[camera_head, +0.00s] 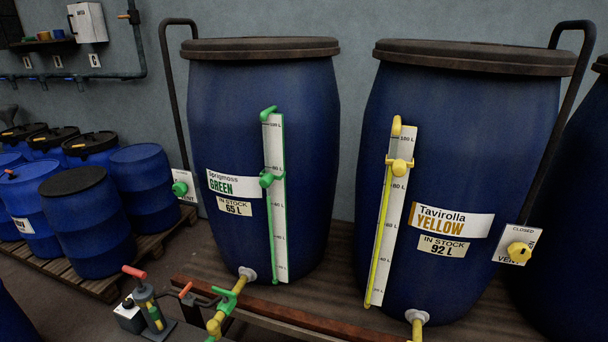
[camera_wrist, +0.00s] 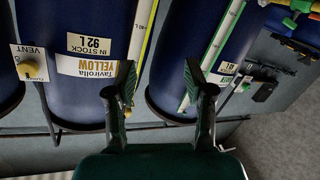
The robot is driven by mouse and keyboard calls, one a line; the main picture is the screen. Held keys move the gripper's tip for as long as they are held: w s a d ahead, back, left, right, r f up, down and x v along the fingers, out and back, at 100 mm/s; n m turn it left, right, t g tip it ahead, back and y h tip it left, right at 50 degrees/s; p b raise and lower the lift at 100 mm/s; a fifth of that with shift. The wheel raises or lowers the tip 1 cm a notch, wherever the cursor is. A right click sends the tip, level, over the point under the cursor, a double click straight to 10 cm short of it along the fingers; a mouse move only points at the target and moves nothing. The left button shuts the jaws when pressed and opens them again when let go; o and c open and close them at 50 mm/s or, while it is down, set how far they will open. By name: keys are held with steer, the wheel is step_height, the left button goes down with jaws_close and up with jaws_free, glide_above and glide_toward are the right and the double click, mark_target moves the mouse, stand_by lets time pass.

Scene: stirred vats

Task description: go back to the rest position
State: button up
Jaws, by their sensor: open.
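My gripper (camera_wrist: 158,88) shows in the wrist view with its two dark fingers spread wide and nothing between them. The wrist view is turned over, and the fingers stand in front of the two vats without visible contact. The blue Tavirolla yellow vat (camera_head: 465,120) stands at the right in the head view and at the left in the wrist view (camera_wrist: 85,25). The blue Sprigmoss green vat (camera_head: 230,110) stands beside it and also shows in the wrist view (camera_wrist: 190,50). My gripper is not in the head view.
Several small blue drums (camera_head: 90,225) stand on a pallet (camera_head: 100,285) at the left. A hand pump (camera_head: 150,305) stands at the front left. Yellow (camera_head: 519,252) and green (camera_head: 180,188) vent valves sit beside the vats. Dark pipes (camera_head: 175,90) rise beside them. Another dark vat is cut off at the right.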

steer(key=s+d+f+m, duration=0.1)
steer(key=s+f, duration=0.2)
steer(key=s, duration=1.1)
steer(key=s+d+f+m+g, duration=0.1)
steer(key=s+f+m, duration=0.1)
steer(key=s, duration=1.2)
steer(key=shift+d+f+m+g, duration=0.15)
steer(key=shift+f+m+g, duration=0.15)
steer(key=shift+f, duration=0.35)
